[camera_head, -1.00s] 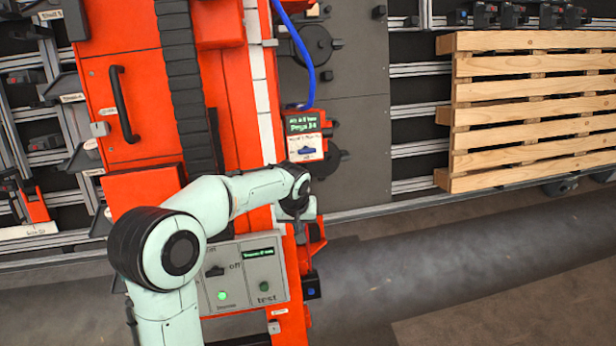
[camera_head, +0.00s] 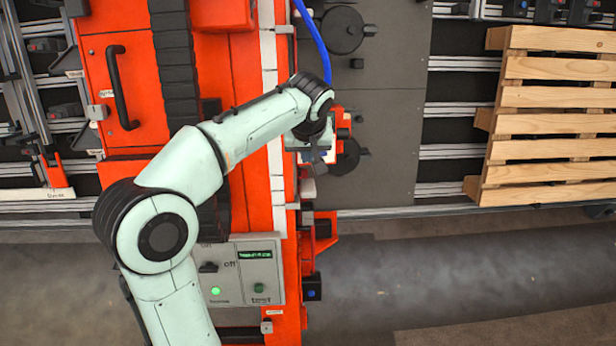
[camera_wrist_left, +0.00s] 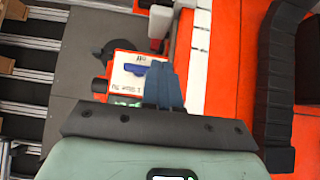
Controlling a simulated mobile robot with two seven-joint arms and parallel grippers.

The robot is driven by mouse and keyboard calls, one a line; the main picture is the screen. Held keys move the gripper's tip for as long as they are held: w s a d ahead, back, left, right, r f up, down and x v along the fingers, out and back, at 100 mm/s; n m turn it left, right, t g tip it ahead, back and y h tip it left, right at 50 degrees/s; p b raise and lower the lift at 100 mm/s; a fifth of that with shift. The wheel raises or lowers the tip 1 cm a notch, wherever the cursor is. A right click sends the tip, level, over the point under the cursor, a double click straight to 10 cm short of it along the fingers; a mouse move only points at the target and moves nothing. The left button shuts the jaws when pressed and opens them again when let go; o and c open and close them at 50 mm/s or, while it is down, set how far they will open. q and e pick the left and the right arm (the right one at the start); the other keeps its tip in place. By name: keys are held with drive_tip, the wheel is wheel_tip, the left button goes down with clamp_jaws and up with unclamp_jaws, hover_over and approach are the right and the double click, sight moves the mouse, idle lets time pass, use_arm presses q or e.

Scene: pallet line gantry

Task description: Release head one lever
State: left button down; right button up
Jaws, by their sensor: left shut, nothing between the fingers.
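The small red head unit (camera_wrist_left: 125,70) with a white label face and a short blue lever (camera_wrist_left: 133,87) shows in the left wrist view, just left of my left gripper's fingers. In the head view my left gripper (camera_head: 315,160) is in front of this unit and hides most of it; only a red edge (camera_head: 343,120) shows. My left gripper (camera_wrist_left: 163,70) is shut with nothing in it, its fingers over the right side of the label face. I cannot tell whether the fingers touch the lever. My right gripper is in neither view.
The orange column (camera_head: 110,60) carries a black handle (camera_head: 122,90) and a black cable chain (camera_head: 175,60). A blue hose (camera_head: 316,40) hangs above the gripper. A grey control panel (camera_head: 232,285) is below. A wooden pallet (camera_head: 550,130) stands at the right.

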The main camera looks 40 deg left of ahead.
use_arm(q)
hover_over(307, 191)
drive_tip(key=x, duration=0.3)
drive_tip(key=s+d+x, duration=0.1)
drive_tip(key=x, duration=0.5)
drive_tip(key=shift+s+d+f+b, duration=0.15)
drive_tip(key=shift+s+f+b, duration=0.15)
drive_tip(key=f, duration=0.2)
drive_tip(key=s+f, duration=0.1)
drive_tip(key=shift+d, duration=0.4)
drive_tip(key=shift+d+f, duration=0.15)
drive_tip(key=shift+f, duration=0.3)
drive_tip(key=shift+s+b, duration=0.1)
drive_tip(key=shift+b, duration=0.25)
